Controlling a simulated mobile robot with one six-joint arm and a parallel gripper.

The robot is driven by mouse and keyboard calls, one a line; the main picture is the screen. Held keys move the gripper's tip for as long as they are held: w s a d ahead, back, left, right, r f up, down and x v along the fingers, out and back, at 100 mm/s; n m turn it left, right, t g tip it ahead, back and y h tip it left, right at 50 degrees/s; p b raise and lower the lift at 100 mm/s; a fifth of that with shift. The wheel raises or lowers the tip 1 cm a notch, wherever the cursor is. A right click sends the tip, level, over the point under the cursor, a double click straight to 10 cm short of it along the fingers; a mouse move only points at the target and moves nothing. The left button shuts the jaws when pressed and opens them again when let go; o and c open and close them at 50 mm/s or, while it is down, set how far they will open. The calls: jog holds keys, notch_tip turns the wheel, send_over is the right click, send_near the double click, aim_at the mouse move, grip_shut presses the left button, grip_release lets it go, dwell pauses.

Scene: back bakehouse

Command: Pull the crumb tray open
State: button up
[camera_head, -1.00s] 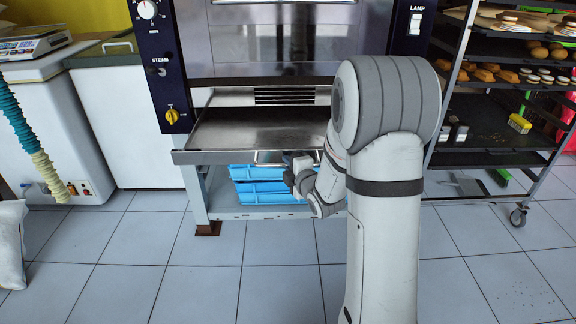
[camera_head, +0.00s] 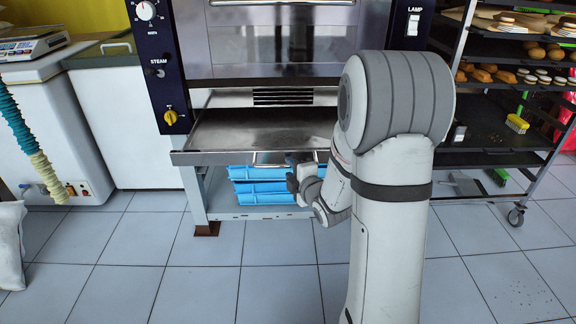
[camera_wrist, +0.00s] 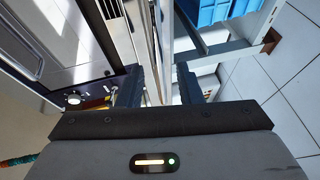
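The crumb tray (camera_head: 250,130) is a flat grey metal tray below the oven door. It juts out well in front of the oven, and its front edge shows a short handle (camera_head: 268,157) near the middle. My arm hides the tray's right end. Metal edges run beyond the fingertips; I cannot tell which belongs to the tray.
The oven panel (camera_head: 160,80) with knobs stands left of the door. Blue crates (camera_head: 265,187) sit under the tray inside the stand. A rack (camera_head: 490,158) with baked goods is at the right, a white chest (camera_head: 50,130) at the left. The tiled floor in front is mostly clear.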

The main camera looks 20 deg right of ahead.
jog(key=v, duration=0.4)
jog(key=shift+s, duration=0.25)
jog(key=s+r+m+g+h+p, duration=0.25)
jog(key=r+m+p, duration=0.25)
jog(key=r+p, duration=0.3)
jog(key=s+r+m+g+h+p, duration=0.1)
jog(key=s+r+m+g+p, duration=0.25)
jog(key=r+p, duration=0.5)
jog(key=s+a+r+m+g+p, duration=0.2)
jog(key=s+r+m+p, duration=0.3)
jog(key=s+r, duration=0.3)
jog(key=s+a+r+m+g+y+p, duration=0.1)
jog(key=s+a+r+m+g+p, duration=0.2)
jog(key=s, duration=0.8)
notch_tip(320, 180, up, 6)
jog(key=m+g+p, duration=0.2)
jog(key=p, duration=0.2)
jog(key=shift+s+a+f, duration=0.2)
jog(key=shift+s, duration=0.05)
